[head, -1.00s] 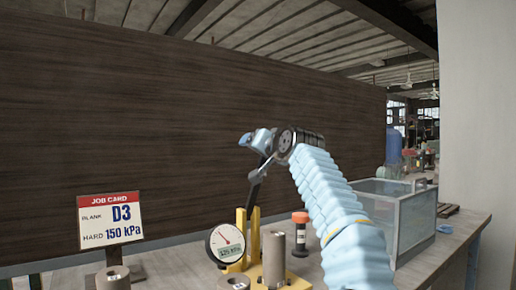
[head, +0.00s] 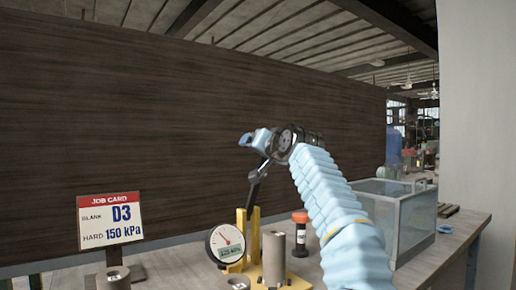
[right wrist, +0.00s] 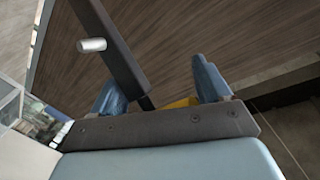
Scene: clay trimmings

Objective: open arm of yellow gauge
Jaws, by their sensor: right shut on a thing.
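The yellow gauge (head: 253,238) stands on the bench with a yellow frame and a round white dial (head: 226,244). Its dark arm (head: 256,186) stands up steeply from the frame, leaning slightly right at the top. My right gripper (head: 258,156) is at the upper end of this arm and is shut on it. In the right wrist view the dark arm (right wrist: 118,52) with a pale round peg (right wrist: 92,45) runs down past the blue fingers of my right gripper (right wrist: 160,84). The exact contact is partly hidden. My left gripper is not in view.
A grey metal cylinder (head: 274,257) stands in front of the gauge. A black and orange bottle (head: 300,235) is to its right. A job card (head: 110,221) stands at left near another cylinder (head: 114,279). A clear-walled box (head: 412,222) sits at right. A dark panel (head: 150,110) rises behind.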

